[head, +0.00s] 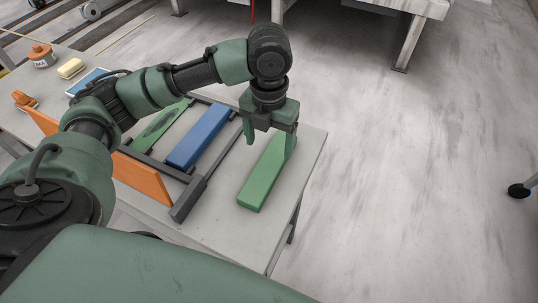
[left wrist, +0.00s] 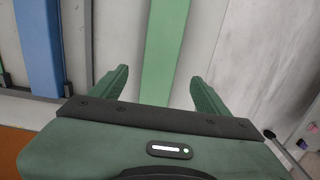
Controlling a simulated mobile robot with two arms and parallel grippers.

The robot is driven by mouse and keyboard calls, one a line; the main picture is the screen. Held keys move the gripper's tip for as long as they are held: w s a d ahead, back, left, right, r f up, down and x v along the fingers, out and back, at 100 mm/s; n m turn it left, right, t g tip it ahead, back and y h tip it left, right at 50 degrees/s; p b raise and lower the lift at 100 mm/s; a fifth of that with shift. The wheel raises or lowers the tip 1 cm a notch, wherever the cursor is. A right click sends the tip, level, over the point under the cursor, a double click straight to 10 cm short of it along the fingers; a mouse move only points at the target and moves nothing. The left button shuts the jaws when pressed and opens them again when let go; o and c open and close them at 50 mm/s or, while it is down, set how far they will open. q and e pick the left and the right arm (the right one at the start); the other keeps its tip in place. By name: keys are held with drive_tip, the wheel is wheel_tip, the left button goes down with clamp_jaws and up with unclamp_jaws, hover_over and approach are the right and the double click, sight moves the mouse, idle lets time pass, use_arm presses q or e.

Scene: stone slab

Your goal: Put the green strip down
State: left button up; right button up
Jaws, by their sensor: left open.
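The green strip (head: 260,184) lies flat on the pale stone slab (head: 225,196), to the right of a dark rack and near the slab's right edge. My left gripper (head: 269,143) is over the strip's far part, pointing down, with its fingers apart. In the left wrist view the green strip (left wrist: 163,55) runs between the two open fingers of the left gripper (left wrist: 160,88), with a gap on each side. The gripper hides part of the strip in the head view. My right gripper is not in view.
The dark grey rack (head: 188,201) holds a blue strip (head: 201,136) and a green piece (head: 152,133). An orange board (head: 143,178) stands along its left side. A yellow block (head: 71,68) and an orange-topped jar (head: 41,56) are at the far left. Open floor lies to the right.

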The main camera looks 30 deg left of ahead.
use_arm(q)
wheel_tip(320, 180, up, 4)
drive_tip(key=shift+f, duration=0.2)
idle(0.4)
